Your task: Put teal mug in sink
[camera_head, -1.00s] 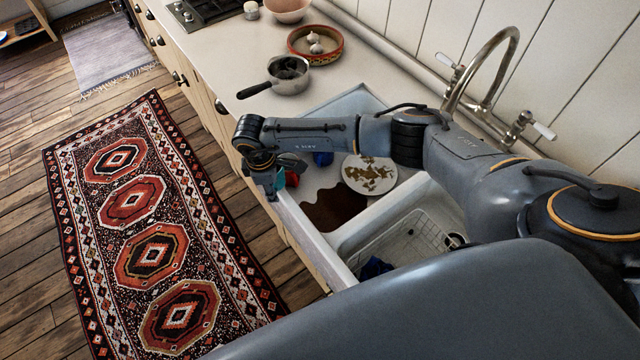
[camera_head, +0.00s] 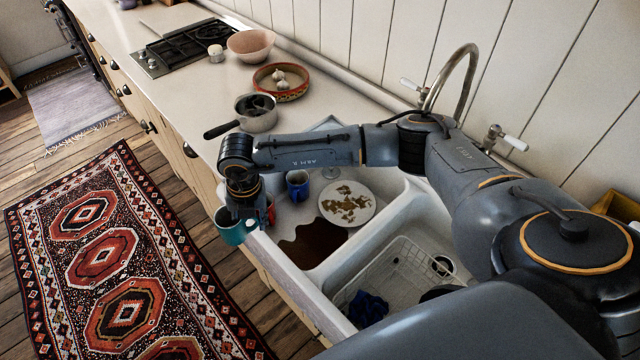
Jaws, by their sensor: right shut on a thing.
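The teal mug (camera_head: 232,228) hangs at the front edge of the sink, in my right gripper (camera_head: 246,212), which points down and is shut on it. The fingertips are partly hidden by the wrist and mug. The white double sink (camera_head: 402,216) lies just to the right of the mug. Its far basin holds a blue mug (camera_head: 297,184), a red thing (camera_head: 270,209) partly behind the gripper, a soiled white plate (camera_head: 347,203) and a dark brown patch (camera_head: 312,243). My left gripper is not in view.
The near basin holds a wire rack (camera_head: 396,270) and a dark blue cloth (camera_head: 368,308). A tap (camera_head: 462,70) rises behind the sink. A saucepan (camera_head: 257,114) and a dish with garlic (camera_head: 281,84) stand on the counter beyond. A patterned rug (camera_head: 108,262) covers the floor.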

